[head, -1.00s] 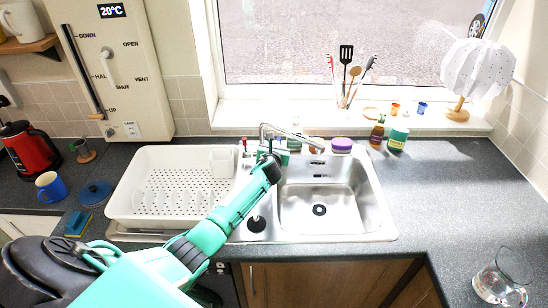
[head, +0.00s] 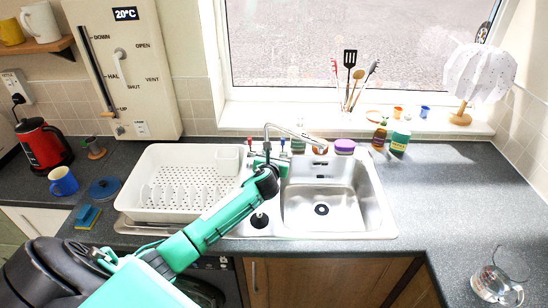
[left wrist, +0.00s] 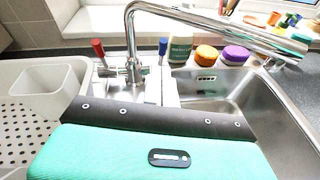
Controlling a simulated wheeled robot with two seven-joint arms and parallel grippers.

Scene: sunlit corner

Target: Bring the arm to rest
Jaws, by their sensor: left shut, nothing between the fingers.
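My left arm comes in from the lower left in the head view, over the front edge of the worktop. Its gripper (head: 268,161) is over the sink area, just in front of the tap (head: 268,138). In the left wrist view, the fingers (left wrist: 164,88) are together and empty, partly hidden behind the gripper's dark edge. The tap (left wrist: 131,45) stands close behind them there, its spout reaching to the right. I cannot tell whether the fingers touch the tap. My right gripper is not in view.
A white dish rack (head: 165,205) stands left of the steel sink (head: 376,205). A red kettle (head: 42,145) and blue mug (head: 63,181) are at left. A glass jug (head: 492,285) is at lower right. The right worktop is largely clear.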

